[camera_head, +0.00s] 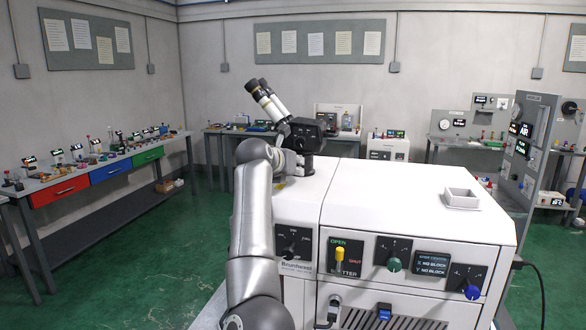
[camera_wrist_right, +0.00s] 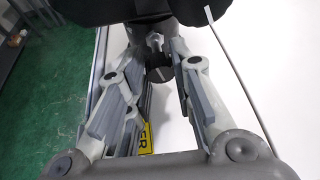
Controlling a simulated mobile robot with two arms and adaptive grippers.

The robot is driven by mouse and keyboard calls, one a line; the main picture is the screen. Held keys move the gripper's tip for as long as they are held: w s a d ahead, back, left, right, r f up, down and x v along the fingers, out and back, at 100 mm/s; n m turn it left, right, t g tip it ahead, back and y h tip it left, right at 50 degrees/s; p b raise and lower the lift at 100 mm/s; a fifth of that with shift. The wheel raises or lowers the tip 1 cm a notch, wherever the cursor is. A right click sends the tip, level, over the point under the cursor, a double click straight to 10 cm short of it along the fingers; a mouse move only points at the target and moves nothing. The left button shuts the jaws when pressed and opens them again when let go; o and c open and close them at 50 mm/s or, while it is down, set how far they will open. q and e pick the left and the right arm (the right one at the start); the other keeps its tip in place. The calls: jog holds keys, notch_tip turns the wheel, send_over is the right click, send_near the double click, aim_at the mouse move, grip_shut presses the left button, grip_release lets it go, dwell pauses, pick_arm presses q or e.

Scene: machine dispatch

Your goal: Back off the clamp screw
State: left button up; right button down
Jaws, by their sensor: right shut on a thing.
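The clamp screw (camera_wrist_right: 159,74), a small dark knob with a silver stem, is under the black microscope head in the right wrist view. My right gripper (camera_wrist_right: 161,62) has its two fingers on either side of it, shut on it. In the head view the black microscope head (camera_head: 307,133) with pale eyepieces (camera_head: 266,99) tilts up to the left on the white machine (camera_head: 400,194). My right arm reaches up to it, and its wrist hides most of the gripper and the screw there. My left gripper is in neither view.
A yellow label (camera_wrist_right: 147,139) shows below the fingers. A small white tray (camera_head: 461,198) lies on the machine's top. The front panel has a yellow shutter lever (camera_head: 339,255) and several knobs. Workbenches line the left and back walls, with open green floor (camera_head: 110,268) at left.

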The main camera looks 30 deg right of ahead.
jog(key=shift+w+a+n+g+h, duration=0.1)
jog(key=shift+n+g+h, duration=0.55)
jog(key=shift+n, duration=0.65)
jog(key=c, duration=1.2)
grip_release()
jog(key=shift+c, duration=0.2)
jog(key=v, duration=0.7)
jog(key=shift+a, duration=0.3)
jog(key=shift+d, duration=0.1)
jog(key=shift+c, duration=0.4)
